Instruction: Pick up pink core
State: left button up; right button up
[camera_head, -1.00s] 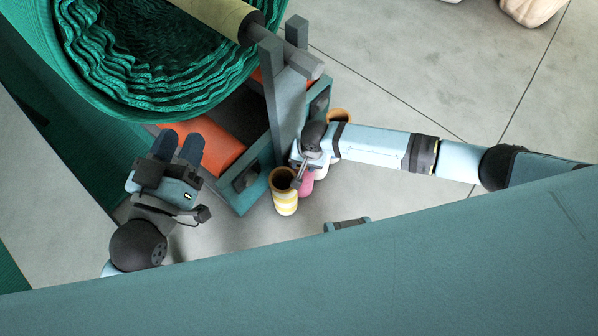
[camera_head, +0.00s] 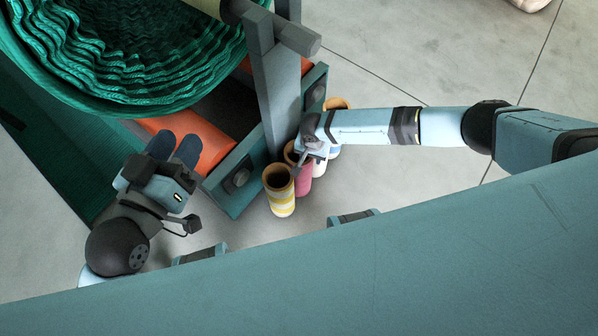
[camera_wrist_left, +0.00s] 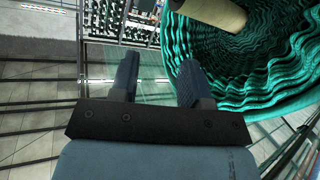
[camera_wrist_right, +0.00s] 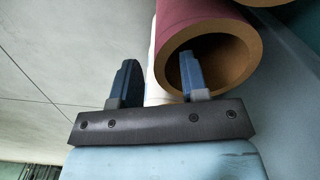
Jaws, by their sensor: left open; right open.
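The pink core (camera_head: 304,184) stands upright in the head view, its brown rim partly hidden by my right gripper (camera_head: 304,163). In the right wrist view the pink core (camera_wrist_right: 190,18) shows its open end at close range. My right gripper (camera_wrist_right: 160,72) is open, one finger in front of or inside the core's opening and the other outside its wall. I cannot tell how deep that finger is. My left gripper (camera_head: 175,147) is open and empty, beside the orange roller, away from the cores; its fingers also show in the left wrist view (camera_wrist_left: 156,75).
A yellow-and-white striped core (camera_head: 280,196) stands just left of the pink one. A white core (camera_head: 320,172) and another brown-rimmed core (camera_head: 337,103) stand behind. The teal machine frame (camera_head: 240,178) with an orange roller (camera_head: 205,138) and green netting roll (camera_head: 150,102) lies left. Floor at right is clear.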

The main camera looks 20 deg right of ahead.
jog(key=f+b, duration=0.1)
jog(key=f, duration=0.1)
jog(key=f+b, duration=0.1)
jog(key=f, duration=0.1)
jog(key=shift+w+d+f+b, duration=0.1)
jog(key=shift+w+f+b, duration=0.1)
jog(key=shift+b, duration=0.1)
jog(key=shift+f, duration=0.15)
pick_arm(q)
jog(key=shift+w+a+f+m+t, duration=0.15)
jog(key=shift+w+a+f+m, duration=0.05)
jog(key=shift+w+m, duration=0.25)
jog(key=shift+w+a+f+m+t, duration=0.2)
jog(key=shift+w+m, duration=0.1)
jog(key=shift+m, duration=0.15)
pick_arm(e)
grip_shut()
